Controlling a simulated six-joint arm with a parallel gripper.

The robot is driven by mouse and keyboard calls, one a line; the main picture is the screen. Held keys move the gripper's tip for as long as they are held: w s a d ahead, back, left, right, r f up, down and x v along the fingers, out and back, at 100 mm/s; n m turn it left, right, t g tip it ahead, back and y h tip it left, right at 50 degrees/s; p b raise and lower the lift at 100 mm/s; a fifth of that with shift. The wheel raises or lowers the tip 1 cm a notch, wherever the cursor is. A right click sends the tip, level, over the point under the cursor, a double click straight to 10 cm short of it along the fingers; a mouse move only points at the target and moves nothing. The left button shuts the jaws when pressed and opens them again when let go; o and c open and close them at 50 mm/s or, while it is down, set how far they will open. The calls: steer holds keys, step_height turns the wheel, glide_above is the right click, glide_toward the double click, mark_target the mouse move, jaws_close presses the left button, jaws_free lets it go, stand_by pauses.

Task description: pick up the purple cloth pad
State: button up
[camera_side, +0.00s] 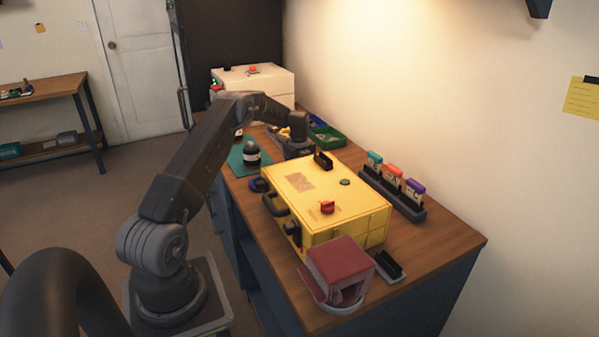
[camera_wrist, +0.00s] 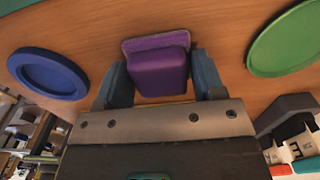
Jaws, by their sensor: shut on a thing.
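The purple cloth pad (camera_wrist: 158,72) shows in the wrist view as a purple block with a wider, flat purple part at its far edge. My gripper (camera_wrist: 160,78) is shut on it, with one blue-grey finger on each side. Brown wood lies behind the pad; I cannot tell whether the pad touches it. In the side view my gripper (camera_side: 297,149) is down behind the yellow case (camera_side: 340,202), which hides the fingertips and the pad.
In the wrist view a blue round dish (camera_wrist: 47,73) lies left of the pad and a green round dish (camera_wrist: 286,40) right of it. The side view shows a rack with coloured handles (camera_side: 392,190), a dark jar (camera_side: 251,154) and a white box (camera_side: 262,82).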

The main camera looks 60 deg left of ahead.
steer(key=shift+r, duration=0.15)
step_height(320, 180, up, 4)
steer(key=shift+r, duration=0.1)
steer(key=s+a+r, duration=0.4)
steer(key=s+r, duration=0.2)
steer(key=s, duration=0.5)
steer(key=shift+r, duration=0.25)
